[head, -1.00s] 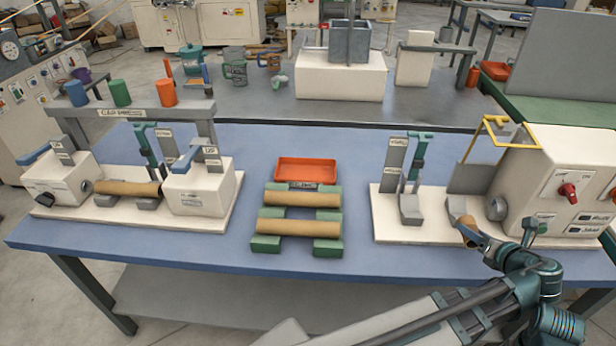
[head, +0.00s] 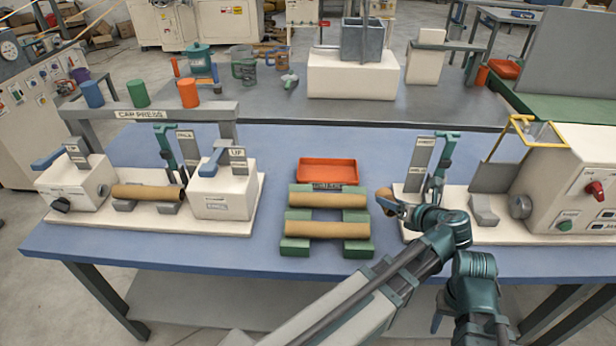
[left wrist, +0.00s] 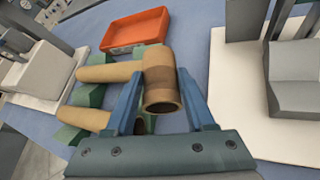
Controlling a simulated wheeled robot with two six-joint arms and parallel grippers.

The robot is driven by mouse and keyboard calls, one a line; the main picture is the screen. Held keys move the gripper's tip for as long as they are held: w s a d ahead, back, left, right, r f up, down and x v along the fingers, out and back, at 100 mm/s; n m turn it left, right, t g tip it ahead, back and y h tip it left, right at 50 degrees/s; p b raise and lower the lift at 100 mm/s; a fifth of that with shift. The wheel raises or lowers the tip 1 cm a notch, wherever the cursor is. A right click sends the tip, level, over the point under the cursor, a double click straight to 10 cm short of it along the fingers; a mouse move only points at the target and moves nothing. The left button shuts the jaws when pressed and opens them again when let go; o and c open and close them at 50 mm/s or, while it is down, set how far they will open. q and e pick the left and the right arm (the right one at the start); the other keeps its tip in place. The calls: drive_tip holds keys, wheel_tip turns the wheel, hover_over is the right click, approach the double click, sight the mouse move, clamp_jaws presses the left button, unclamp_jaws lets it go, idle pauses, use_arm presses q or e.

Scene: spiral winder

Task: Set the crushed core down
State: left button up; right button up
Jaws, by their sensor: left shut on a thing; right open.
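My left gripper (head: 397,206) is shut on the crushed core (head: 384,196), a short brown cardboard tube. It is held just right of the green rack, between the rack and the right-hand machine's white base. In the left wrist view the core (left wrist: 160,72) sits between the blue fingers (left wrist: 165,105), its open end facing the camera and a darker band around it. Whether it touches anything below is unclear. My right gripper (head: 440,311) is low at the right in the head view, open and largely hidden among arm parts.
The green rack (head: 296,248) carries two brown cores (head: 326,200). An orange tray (head: 331,172) lies behind it. The cap press (head: 232,190) stands left with a core (head: 147,193) in it. The winder (head: 565,182) stands right. Blue table (head: 270,150) is bare behind the tray.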

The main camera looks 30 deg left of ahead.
use_arm(q)
drive_tip(key=shift+n+g, duration=0.3)
drive_tip(key=shift+g, duration=0.1)
drive_tip(key=w+a, duration=0.1)
drive_tip(key=a, duration=0.3)
drive_tip(key=w+a+r+p, duration=0.1)
drive_tip(key=w+a, duration=0.1)
drive_tip(key=a, duration=0.2)
drive_tip(key=w+a+r+p, duration=0.1)
drive_tip(key=w+a, duration=0.1)
drive_tip(key=a, duration=0.2)
drive_tip(key=shift+w, duration=0.1)
drive_tip(key=r+p, duration=0.2)
hover_over(321, 179)
drive_tip(key=shift+n+g+y, duration=0.3)
drive_tip(key=shift+y, duration=0.1)
wheel_tip(321, 179, down, 10)
drive_tip(key=b, duration=1)
drive_tip(key=shift+f, duration=0.1)
